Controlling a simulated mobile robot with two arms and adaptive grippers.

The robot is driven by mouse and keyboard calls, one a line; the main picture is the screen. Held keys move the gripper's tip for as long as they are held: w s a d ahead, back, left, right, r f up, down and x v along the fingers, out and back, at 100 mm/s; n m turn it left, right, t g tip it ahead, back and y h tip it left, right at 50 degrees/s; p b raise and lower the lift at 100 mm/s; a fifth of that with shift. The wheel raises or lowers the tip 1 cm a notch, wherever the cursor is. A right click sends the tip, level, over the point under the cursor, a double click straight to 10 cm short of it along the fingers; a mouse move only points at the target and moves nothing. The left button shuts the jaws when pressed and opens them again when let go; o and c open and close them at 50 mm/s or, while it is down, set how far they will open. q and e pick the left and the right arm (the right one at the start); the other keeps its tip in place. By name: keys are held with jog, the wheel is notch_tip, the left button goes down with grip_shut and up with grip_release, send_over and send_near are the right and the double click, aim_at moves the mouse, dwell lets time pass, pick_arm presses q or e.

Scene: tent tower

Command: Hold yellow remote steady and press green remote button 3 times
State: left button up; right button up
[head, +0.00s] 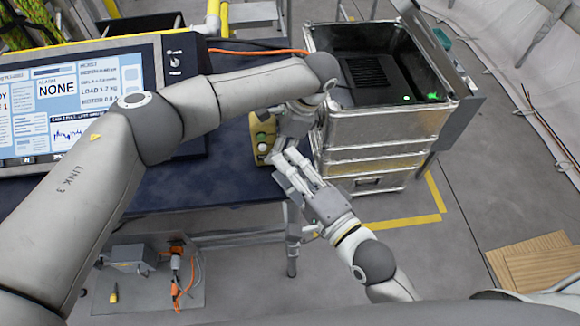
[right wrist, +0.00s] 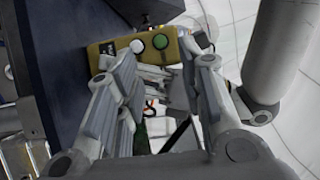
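The yellow remote (head: 256,150) is at the right edge of the dark blue table, with a green button (head: 261,137) and a paler one. In the right wrist view the remote (right wrist: 105,48) shows a white button (right wrist: 137,46) and the green button (right wrist: 160,41). My left gripper (head: 284,128) points down close beside the remote's right side; its fingertips are mostly hidden, so its grip is unclear. My right gripper (head: 281,167) is below and right of the remote, with its fingers toward it. In its wrist view, its two fingers (right wrist: 165,62) are spread with nothing clearly between them.
A large monitor (head: 85,105) stands on the table (head: 205,185) at left. An open metal case (head: 385,125) stands close to the right of both grippers. Yellow tape (head: 410,220) marks the floor, and a wooden slatted panel (head: 535,262) lies at far right.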

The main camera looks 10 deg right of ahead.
pick_arm(q)
jog(key=c, duration=0.4)
jog(key=shift+c, duration=0.2)
pick_arm(e)
grip_shut()
dwell(0.8)
